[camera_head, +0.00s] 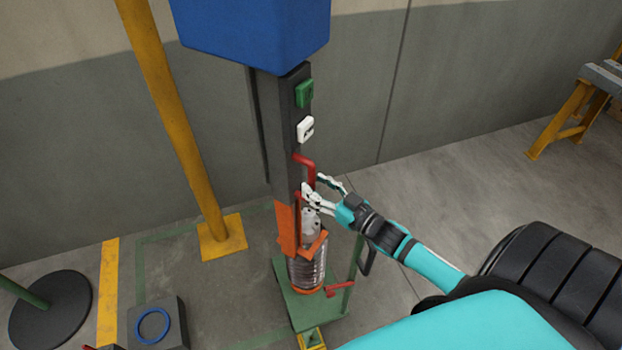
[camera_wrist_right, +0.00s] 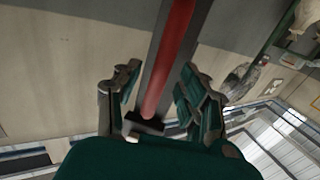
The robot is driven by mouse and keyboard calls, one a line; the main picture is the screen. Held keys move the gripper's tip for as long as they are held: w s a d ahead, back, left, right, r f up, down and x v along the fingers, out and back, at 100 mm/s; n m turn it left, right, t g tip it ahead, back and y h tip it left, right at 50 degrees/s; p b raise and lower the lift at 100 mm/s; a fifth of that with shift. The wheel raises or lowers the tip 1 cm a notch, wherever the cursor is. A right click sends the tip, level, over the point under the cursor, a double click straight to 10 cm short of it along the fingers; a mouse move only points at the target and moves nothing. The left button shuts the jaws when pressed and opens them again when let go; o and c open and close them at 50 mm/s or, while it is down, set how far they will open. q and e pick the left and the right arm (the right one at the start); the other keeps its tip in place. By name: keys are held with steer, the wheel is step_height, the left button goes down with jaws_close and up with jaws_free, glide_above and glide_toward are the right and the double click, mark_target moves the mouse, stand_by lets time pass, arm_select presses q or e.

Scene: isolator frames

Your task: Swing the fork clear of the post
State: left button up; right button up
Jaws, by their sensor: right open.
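A dark upright column (camera_head: 280,130) carries a red cranked handle (camera_head: 306,162) on its right side. An orange forked piece (camera_head: 287,235) sits at its lower end, around or against a grey ribbed post (camera_head: 307,268) on a green stand (camera_head: 302,310). My right gripper (camera_head: 315,187) is open at the lower end of the red handle. In the right wrist view, the red bar (camera_wrist_right: 172,55) runs between the spread fingers of the right gripper (camera_wrist_right: 160,75). I cannot tell whether they touch it. The gripper partly hides the post's top. My left gripper is out of view.
A blue box (camera_head: 255,25) tops the column, with a green plate (camera_head: 304,93) and a white plate (camera_head: 305,129) below it. A yellow pole (camera_head: 180,110) stands to the left. A small red lever (camera_head: 340,289) sits low by the stand.

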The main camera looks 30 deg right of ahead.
steer(key=shift+x, duration=1.25)
jaws_close()
steer(key=shift+w+f, duration=0.15)
